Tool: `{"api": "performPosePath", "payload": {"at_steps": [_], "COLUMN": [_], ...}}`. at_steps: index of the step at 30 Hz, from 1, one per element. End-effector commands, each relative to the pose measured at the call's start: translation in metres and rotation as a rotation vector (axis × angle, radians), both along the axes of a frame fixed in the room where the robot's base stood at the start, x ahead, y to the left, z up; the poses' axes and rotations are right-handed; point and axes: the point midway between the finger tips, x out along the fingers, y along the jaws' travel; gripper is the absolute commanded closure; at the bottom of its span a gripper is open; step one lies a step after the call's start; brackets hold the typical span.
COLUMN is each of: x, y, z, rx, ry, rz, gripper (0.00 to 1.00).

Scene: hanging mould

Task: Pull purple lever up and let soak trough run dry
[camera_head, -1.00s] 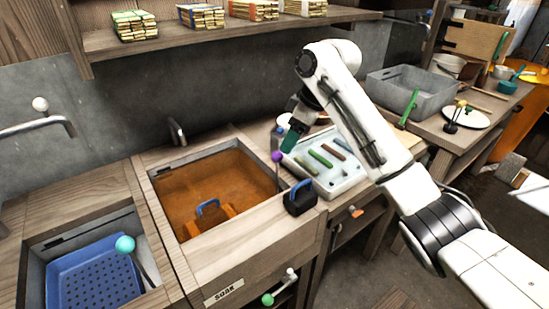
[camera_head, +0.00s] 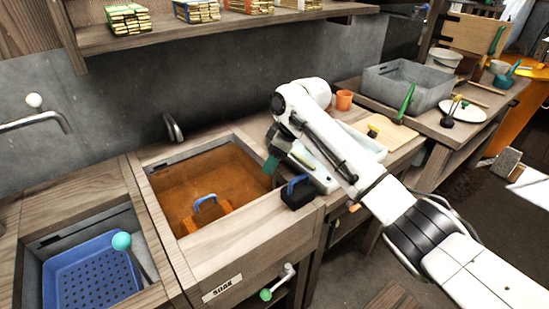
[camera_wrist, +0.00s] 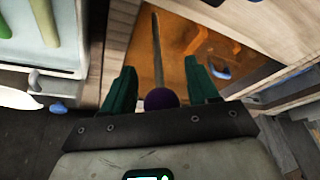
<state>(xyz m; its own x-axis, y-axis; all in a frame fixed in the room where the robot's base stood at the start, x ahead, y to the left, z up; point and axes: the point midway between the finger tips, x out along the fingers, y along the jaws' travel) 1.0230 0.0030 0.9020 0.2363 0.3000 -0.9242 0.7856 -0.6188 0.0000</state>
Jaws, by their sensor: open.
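The purple lever's ball knob (camera_wrist: 160,98) shows in the wrist view between the two green fingers of my gripper (camera_wrist: 161,88), close to the palm. Its thin rod runs away from the knob toward the trough. The fingers are open, one on each side; I cannot tell whether either touches it. In the head view my gripper (camera_head: 271,158) is over the right edge of the soak trough (camera_head: 160,225), and the purple knob is hidden behind it. The trough, labelled SOAK, holds brown-orange liquid (camera_head: 185,185). A blue-handled orange-brown item (camera_head: 207,208) sits in it.
A black block with a blue handle (camera_head: 296,193) stands on the trough's right rim, near my gripper. A left basin holds a blue perforated tray (camera_head: 90,275) and a teal-knobbed lever (camera_head: 122,241). A green-knobbed tap (camera_head: 266,294) is on the front. A shelf (camera_head: 200,30) runs above.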

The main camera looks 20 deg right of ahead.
Motion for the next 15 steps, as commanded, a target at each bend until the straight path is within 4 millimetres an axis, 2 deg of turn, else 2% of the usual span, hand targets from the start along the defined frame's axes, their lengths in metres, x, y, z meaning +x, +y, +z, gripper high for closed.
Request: {"api": "performPosePath", "payload": {"at_steps": [2, 15], "x": [-0.0001, -0.0002], "y": [0.0001, -0.0001], "z": [0.0000, 0.0002], "rx": [0.000, 0.000], "ry": [0.000, 0.000], "rz": [0.000, 0.000], "gripper": [0.43, 0.85]}}
